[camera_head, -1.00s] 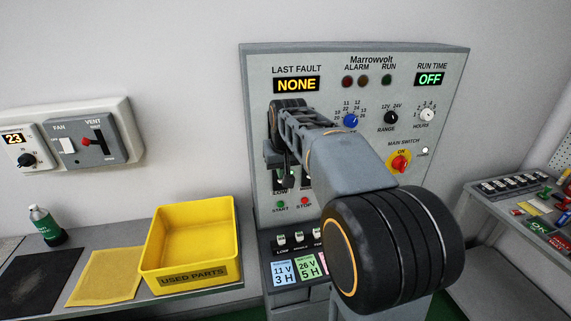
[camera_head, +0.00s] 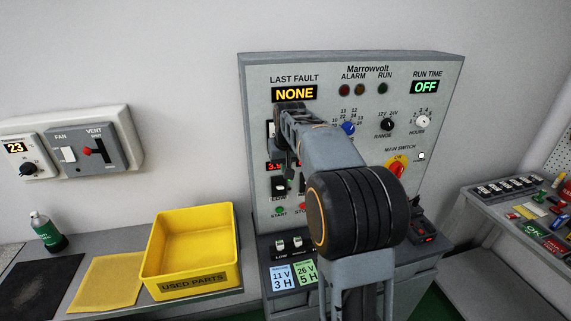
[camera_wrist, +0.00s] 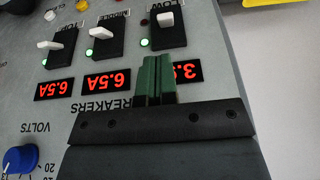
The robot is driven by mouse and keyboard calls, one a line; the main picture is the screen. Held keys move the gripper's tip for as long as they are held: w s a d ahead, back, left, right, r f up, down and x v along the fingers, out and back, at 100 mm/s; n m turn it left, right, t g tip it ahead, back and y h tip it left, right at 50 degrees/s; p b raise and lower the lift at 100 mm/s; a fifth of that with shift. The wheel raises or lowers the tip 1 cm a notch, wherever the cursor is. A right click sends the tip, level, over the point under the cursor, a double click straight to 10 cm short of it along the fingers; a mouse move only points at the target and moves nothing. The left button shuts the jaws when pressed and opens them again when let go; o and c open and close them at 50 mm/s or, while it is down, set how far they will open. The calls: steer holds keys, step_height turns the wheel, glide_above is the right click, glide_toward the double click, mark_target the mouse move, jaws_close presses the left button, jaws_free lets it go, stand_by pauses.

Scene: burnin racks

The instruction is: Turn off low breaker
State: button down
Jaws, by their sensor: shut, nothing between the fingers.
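The LOW breaker (camera_wrist: 169,34) is a black switch with a white lever and a lit green light, at the top right of the wrist view, which is upside down. In the head view it (camera_head: 279,186) sits at the lower left of the panel, below a red readout. The MIDDLE breaker (camera_wrist: 107,43) and another breaker (camera_wrist: 60,51) stand beside it with similar levers and lit green lights. My gripper (camera_wrist: 156,68) is shut and empty, its green fingertips in front of the panel near the low breaker's readout. I cannot tell if they touch anything.
Red readouts (camera_wrist: 107,80) sit by the breakers. The panel also has a blue knob (camera_head: 348,128), a yellow-and-red main switch (camera_head: 397,168) and a START button (camera_head: 279,210). A yellow used-parts bin (camera_head: 190,283) stands left. My arm hides part of the panel's middle.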

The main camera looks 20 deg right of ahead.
mark_target(283, 186)
steer(key=shift+p+x, duration=0.55)
steer(key=shift+x, duration=2.95)
steer(key=shift+d, duration=0.1)
